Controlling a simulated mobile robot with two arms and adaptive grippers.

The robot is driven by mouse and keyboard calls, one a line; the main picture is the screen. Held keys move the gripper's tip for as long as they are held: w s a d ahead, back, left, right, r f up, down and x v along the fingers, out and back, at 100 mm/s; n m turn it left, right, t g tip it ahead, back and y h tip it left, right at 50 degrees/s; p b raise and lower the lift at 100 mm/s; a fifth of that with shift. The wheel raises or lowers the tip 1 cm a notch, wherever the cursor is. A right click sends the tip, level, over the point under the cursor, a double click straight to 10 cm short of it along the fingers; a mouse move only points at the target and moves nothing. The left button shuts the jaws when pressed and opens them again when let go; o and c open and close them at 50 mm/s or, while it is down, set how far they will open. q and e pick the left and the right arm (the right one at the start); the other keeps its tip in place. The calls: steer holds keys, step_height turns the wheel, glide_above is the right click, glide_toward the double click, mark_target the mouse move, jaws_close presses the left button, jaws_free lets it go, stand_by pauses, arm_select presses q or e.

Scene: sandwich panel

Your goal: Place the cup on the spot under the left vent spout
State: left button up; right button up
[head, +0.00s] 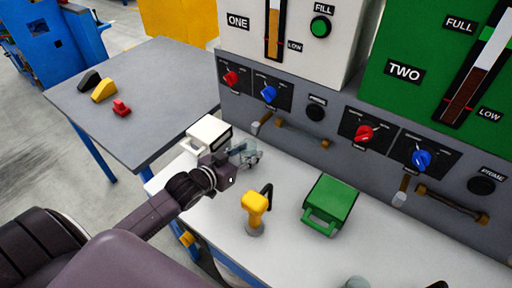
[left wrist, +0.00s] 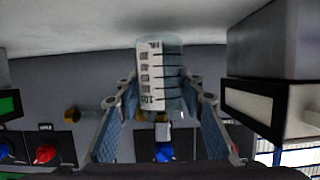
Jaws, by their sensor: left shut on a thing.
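The cup (left wrist: 160,75) is clear, with a white scale and dark marks, and stands between my left fingers in the left wrist view. In the head view the clear cup (head: 246,151) is small and partly hidden by my left gripper (head: 240,158), which is shut on it. My right gripper is not in view.
A white box (head: 208,133) stands close left of the gripper. A yellow-handled tool (head: 255,204) and a green box with a handle (head: 328,205) stand on the white bench (head: 285,250) nearer the front. The panel (head: 300,112) with knobs rises behind. A grey table (head: 150,90) stands left.

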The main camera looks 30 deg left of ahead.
mark_target(252, 146)
arm_select(q)
steer(key=shift+w+d, duration=0.1)
steer(key=shift+w, duration=0.4)
steer(key=w, duration=0.3)
steer(key=shift+d+r, duration=0.1)
steer(key=shift+d, duration=0.1)
steer(key=shift+w+f, duration=0.1)
steer(key=shift+f, duration=0.7)
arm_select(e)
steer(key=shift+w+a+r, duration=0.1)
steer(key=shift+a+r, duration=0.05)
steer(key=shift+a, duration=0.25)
arm_select(q)
steer(key=shift+f, duration=0.15)
steer(key=o, duration=1.2)
steer(key=shift+c, duration=0.2)
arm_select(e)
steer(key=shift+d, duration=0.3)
